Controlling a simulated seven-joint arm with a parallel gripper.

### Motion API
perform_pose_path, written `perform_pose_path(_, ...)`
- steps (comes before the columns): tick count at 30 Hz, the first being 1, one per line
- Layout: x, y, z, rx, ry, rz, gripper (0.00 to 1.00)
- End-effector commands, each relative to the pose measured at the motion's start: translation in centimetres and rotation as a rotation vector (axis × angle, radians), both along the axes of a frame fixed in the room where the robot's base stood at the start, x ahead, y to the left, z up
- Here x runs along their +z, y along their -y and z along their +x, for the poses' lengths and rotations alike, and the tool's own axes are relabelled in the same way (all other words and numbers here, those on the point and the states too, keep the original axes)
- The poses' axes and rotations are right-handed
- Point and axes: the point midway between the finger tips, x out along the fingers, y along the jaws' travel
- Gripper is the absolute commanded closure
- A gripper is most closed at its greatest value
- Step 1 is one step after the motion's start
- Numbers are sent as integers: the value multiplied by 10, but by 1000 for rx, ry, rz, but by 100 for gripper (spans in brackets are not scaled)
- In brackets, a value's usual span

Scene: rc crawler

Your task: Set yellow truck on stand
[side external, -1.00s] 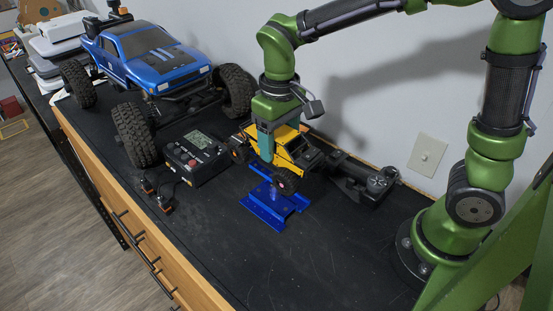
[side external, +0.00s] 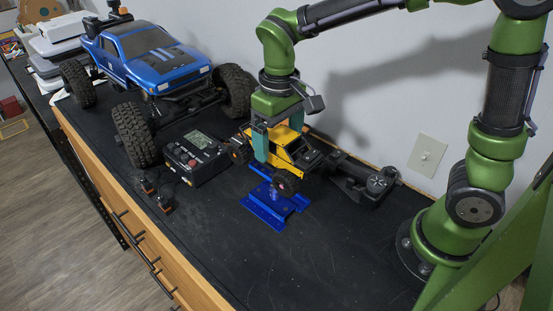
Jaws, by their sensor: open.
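The small yellow truck (side external: 286,142) sits over the blue stand (side external: 270,205), with black wheels at its corners. The stand's front plate shows below the truck; its rear is hidden behind the truck. I cannot tell exactly how the truck's underside meets the stand. My gripper (side external: 281,150) points down over the truck.
A black charger box with a display (side external: 197,158) stands just left of the truck. A large blue monster truck (side external: 155,60) is behind it to the left. A black tool-like object (side external: 360,180) lies right of the truck. The front right of the black mat is clear.

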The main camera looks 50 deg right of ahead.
Motion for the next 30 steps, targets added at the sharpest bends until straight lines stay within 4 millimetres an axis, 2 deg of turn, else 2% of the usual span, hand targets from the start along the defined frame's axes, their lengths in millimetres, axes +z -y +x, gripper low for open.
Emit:
perform_pose_path(12, 99, 0, 1, -3, 8, 3, 7)
perform_pose_path(18, 137, 0, 1, -2, 6, 2, 7)
perform_pose_path(24, 154, 0, 0, -2, 3, 2, 7)
perform_pose_path(30, 157, 0, 0, -1, 2, 1, 7)
